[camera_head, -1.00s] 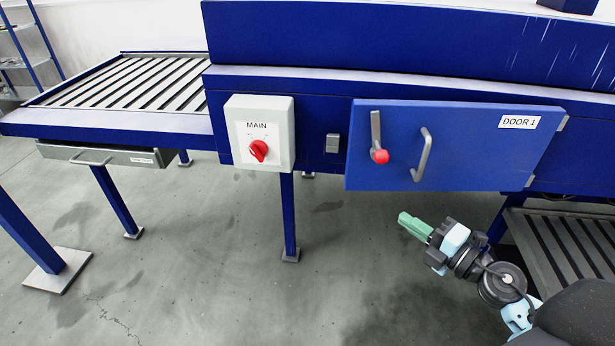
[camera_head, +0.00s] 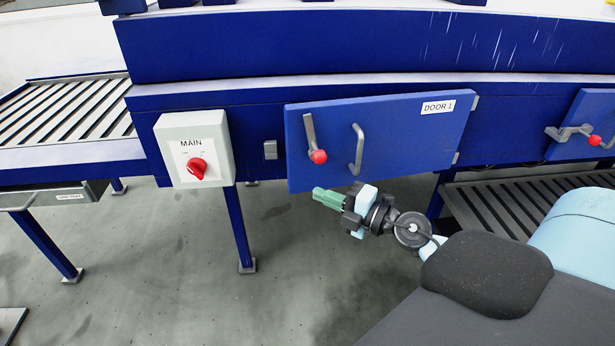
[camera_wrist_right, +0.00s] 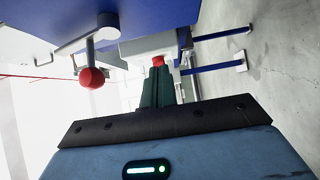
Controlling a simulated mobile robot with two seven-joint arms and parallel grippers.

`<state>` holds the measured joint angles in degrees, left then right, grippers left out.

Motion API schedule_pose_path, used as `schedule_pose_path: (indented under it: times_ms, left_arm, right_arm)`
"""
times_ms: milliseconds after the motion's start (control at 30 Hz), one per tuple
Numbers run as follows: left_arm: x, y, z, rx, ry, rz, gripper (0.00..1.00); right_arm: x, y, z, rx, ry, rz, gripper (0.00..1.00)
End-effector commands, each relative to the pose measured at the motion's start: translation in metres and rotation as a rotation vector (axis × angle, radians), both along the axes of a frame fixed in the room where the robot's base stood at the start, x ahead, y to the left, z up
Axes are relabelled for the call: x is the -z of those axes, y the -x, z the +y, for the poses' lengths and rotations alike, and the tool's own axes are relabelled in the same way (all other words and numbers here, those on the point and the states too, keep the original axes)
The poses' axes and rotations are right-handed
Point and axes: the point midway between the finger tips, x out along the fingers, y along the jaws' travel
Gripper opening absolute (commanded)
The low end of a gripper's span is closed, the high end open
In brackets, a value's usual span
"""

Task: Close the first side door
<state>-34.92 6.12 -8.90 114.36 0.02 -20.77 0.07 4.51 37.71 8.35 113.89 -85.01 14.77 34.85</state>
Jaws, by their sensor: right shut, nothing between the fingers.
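The blue door labelled DOOR 1 (camera_head: 400,140) stands ajar in the head view. It is hinged at its right edge, and its left edge swings out toward me. It carries a grey lever with a red knob (camera_head: 317,156) and a grey bar handle (camera_head: 357,150). A small grey catch (camera_head: 270,149) sits on the frame to its left. My right gripper (camera_head: 318,195) is shut and empty, with green fingers, just below the door's lower edge. In the right wrist view its fingertips (camera_wrist_right: 157,72) point past the red knob (camera_wrist_right: 92,78). My left gripper is not in view.
A grey MAIN switch box (camera_head: 196,150) with a red dial is left of the door. A second blue door (camera_head: 588,120) with a red-knobbed lever is at the far right. A slatted conveyor (camera_head: 65,110) and an ajar drawer (camera_head: 55,194) are at the left. Floor below is clear.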

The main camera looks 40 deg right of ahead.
Motion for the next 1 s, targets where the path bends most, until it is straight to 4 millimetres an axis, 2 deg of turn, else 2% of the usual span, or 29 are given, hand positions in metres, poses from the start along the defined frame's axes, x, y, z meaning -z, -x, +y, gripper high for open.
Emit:
schedule_pose_path:
  times_ms: [267, 300, 500, 700, 1000]
  left_arm:
    - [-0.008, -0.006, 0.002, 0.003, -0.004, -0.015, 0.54]
    - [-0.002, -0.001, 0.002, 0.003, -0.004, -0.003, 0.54]
    - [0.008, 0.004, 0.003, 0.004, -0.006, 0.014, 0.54]
    - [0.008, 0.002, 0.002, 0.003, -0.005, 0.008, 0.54]
    - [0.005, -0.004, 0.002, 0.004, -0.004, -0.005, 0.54]
  right_arm:
    - [-0.003, -0.041, 0.015, 0.0, -0.001, -0.004, 0.0]
    - [0.002, -0.045, 0.011, 0.001, 0.001, 0.0, 0.0]
    - [0.004, -0.064, 0.002, 0.001, 0.0, 0.004, 0.0]
    - [0.002, -0.072, -0.002, 0.001, 0.0, 0.002, 0.0]
    - [0.001, -0.073, -0.003, 0.0, -0.001, 0.001, 0.0]
